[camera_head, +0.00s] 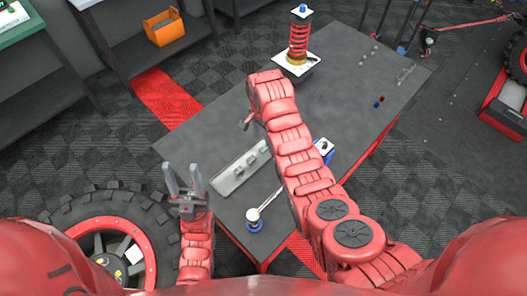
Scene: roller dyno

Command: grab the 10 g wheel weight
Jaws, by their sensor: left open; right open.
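A light grey tray (229,184) lies on the dark table, left of my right arm. Several small grey pieces (250,158) lie in it; they may be wheel weights, but they are too small to tell which is 10 g. My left gripper (181,168) is open and empty, fingers pointing away from me, just left of the tray and apart from it. My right arm reaches across the table, right of the tray. Its gripper (249,120) is mostly hidden behind the arm's end; a small part shows above the tray, and I see nothing held.
On the dark table (345,95) stand a red coil spring (298,42), a white-topped blue-based tool (254,217) and a blue-and-white box (324,149) beside my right arm. A large tyre (149,217) is at lower left. An orange toolbox (164,28) sits on a back shelf.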

